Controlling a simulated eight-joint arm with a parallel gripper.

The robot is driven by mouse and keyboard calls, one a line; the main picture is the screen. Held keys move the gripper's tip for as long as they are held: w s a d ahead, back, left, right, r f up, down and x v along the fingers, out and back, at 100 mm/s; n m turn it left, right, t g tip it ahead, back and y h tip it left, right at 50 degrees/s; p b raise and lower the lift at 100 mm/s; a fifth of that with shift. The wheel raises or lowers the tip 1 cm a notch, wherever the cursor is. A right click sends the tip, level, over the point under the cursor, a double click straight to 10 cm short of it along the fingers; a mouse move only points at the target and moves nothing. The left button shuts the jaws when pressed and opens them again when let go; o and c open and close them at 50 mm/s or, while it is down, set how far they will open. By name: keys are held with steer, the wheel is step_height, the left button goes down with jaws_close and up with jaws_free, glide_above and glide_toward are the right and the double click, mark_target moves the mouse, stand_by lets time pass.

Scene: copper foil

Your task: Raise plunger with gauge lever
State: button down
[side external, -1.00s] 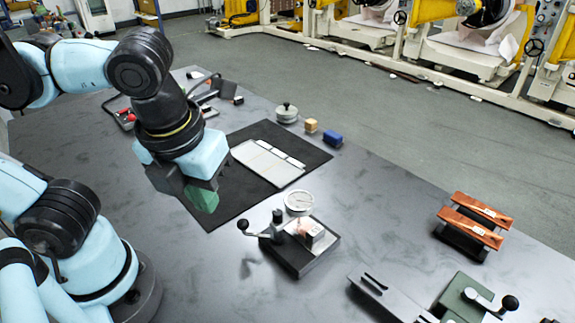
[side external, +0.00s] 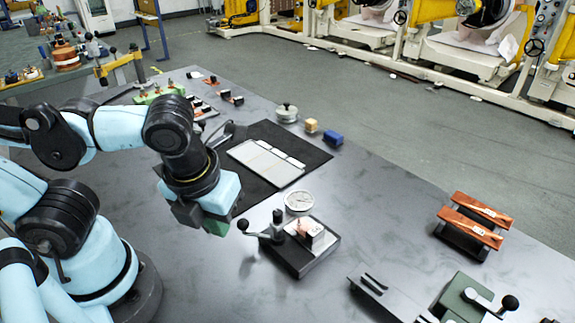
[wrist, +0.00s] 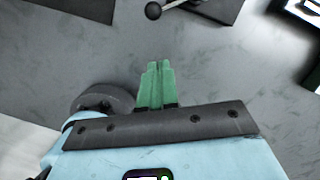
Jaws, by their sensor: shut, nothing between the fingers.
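The gauge stands on a dark base (side external: 318,256) near the middle of the table in the side view. It has a round white dial (side external: 299,201), a dark upright post (side external: 277,222) and a lever ending in a black ball (side external: 243,225) at its left. A copper-coloured piece (side external: 304,228) sits by a small block on the base. My gripper (side external: 208,226) is left of the lever ball, apart from it, its green fingers partly hidden. In the wrist view my gripper (wrist: 159,66) is shut and empty, with the lever ball (wrist: 153,10) beyond its tips. I cannot make out the plunger clearly.
A black mat (side external: 314,152) with a white plate (side external: 266,163) lies behind the gauge. Two copper-coloured bars on a stand (side external: 464,236) and a green device (side external: 468,300) are to the right. The tabletop between my gripper and the gauge is clear.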

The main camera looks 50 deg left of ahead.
steer(key=shift+w+a+f, duration=0.35)
steer(key=shift+w+f, duration=0.3)
steer(key=shift+f, duration=0.05)
steer(key=shift+w+a+f, duration=0.3)
steer(key=shift+w+f, duration=0.3)
steer(key=shift+f, duration=0.15)
steer(key=shift+w+a+f, duration=0.35)
steer(key=shift+w+f, duration=0.3)
steer(key=shift+f, duration=0.05)
